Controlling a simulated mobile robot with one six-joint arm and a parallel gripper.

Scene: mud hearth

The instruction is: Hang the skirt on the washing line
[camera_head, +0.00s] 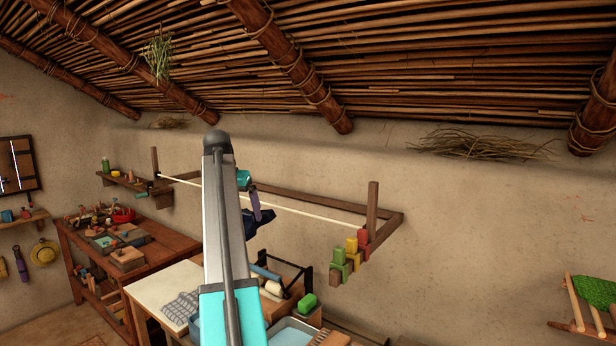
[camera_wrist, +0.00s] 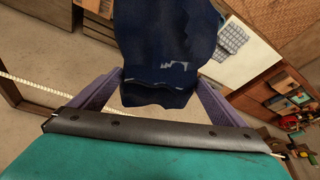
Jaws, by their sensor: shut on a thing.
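The skirt is a dark blue cloth (camera_wrist: 165,45) with pale worn marks, held in my gripper (camera_wrist: 158,82) in the wrist view. The two purple fingers stand on either side of it, and its far part runs past the top edge. In the head view a dark blue piece of it (camera_head: 262,218) shows just right of my arm, which hides the rest. The washing line (camera_head: 310,212) is a pale cord strung between two wooden posts. It also shows at the left of the wrist view (camera_wrist: 30,87), apart from the cloth there.
Green, yellow and red blocks (camera_head: 351,246) sit by the right post (camera_head: 373,205). Below stand a pale-topped table (camera_head: 150,290) with a checked cloth (camera_head: 180,306) and a cluttered wooden workbench (camera_head: 82,245). A wooden bar runs behind the line along the wall.

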